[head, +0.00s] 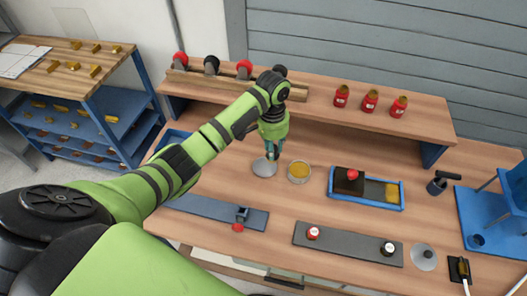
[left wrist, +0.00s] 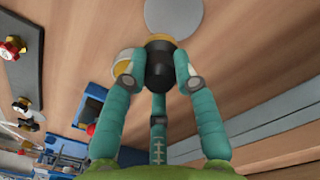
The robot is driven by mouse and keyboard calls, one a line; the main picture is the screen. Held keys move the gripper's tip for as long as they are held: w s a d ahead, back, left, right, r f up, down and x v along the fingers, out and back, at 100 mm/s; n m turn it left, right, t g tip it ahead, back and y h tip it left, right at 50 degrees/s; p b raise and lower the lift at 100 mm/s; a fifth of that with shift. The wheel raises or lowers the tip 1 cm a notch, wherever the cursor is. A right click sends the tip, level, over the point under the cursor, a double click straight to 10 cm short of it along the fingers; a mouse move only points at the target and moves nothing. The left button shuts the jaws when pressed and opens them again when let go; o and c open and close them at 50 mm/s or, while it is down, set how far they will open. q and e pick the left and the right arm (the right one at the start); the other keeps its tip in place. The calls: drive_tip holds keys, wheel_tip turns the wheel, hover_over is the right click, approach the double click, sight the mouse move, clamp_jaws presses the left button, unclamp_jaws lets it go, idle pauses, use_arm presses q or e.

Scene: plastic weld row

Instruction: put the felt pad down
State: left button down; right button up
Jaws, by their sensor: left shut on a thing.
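My left gripper (head: 272,152) points down over the bench, just above a pale grey disc (head: 263,167). In the left wrist view, its teal fingers (left wrist: 158,78) are shut on a dark, rounded piece with a yellow-tan band at its far end, which I take to be the felt pad (left wrist: 158,66). In the head view the fingers mostly hide this piece. The grey disc also shows in the left wrist view (left wrist: 174,17), beyond the held piece. I cannot tell whether the piece touches anything below. My right gripper is not in view.
A round dish with yellow contents (head: 299,171) stands close right of the gripper. A blue tray (head: 366,203) holds a dark block and a yellow piece. Grey strips (head: 347,243) lie in front. A raised shelf (head: 325,97) with red bottles runs behind.

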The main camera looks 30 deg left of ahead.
use_arm(q)
drive_tip(key=shift+s+a+f, duration=0.15)
drive_tip(key=shift+a+f, duration=0.2)
drive_tip(key=shift+a, duration=0.25)
drive_tip(key=shift+s+a+f, duration=0.1)
drive_tip(key=shift+a+f, duration=0.2)
drive_tip(key=shift+a, duration=0.25)
drive_tip(key=shift+a+f, duration=0.1)
drive_tip(key=shift+f, duration=0.1)
wheel_tip(320, 180, down, 3)
drive_tip(key=shift+f+p, duration=0.2)
drive_tip(key=shift+p, duration=0.3)
drive_tip(key=shift+f, duration=0.2)
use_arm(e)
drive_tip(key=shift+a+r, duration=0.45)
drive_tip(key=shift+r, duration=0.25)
use_arm(q)
drive_tip(key=shift+f, duration=0.15)
drive_tip(key=c, duration=1)
unclamp_jaws()
drive_tip(key=shift+o, duration=0.2)
drive_tip(key=shift+r, duration=0.3)
wheel_tip(320, 180, up, 12)
drive_tip(key=b, duration=0.1)
drive_tip(key=shift+a, duration=0.15)
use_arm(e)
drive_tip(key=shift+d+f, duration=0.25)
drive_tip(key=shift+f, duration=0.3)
